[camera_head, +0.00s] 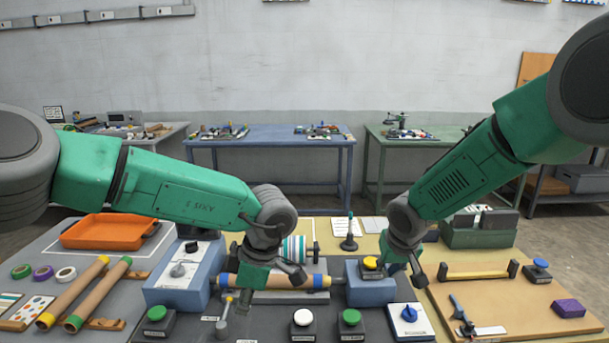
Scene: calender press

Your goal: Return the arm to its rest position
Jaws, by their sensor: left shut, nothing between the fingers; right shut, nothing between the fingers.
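My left gripper (272,285) is over the calender press (270,275), in front of its striped roll (294,249). It is shut and empty, with its fingers close to the brown roller. My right gripper (403,276) is shut and empty at the right end of the press, beside the yellow button (370,263). Both green arms reach in from the sides above the table, bent at the wrist joints. The gripper fingers are small and partly dark against the press.
Green, white and blue-topped controls line the front. An orange tray (110,231) and two cardboard tubes (85,293) lie at left. A wooden board (500,300) with a bar handle and a purple block (568,308) is at right. Workbenches (270,139) stand behind.

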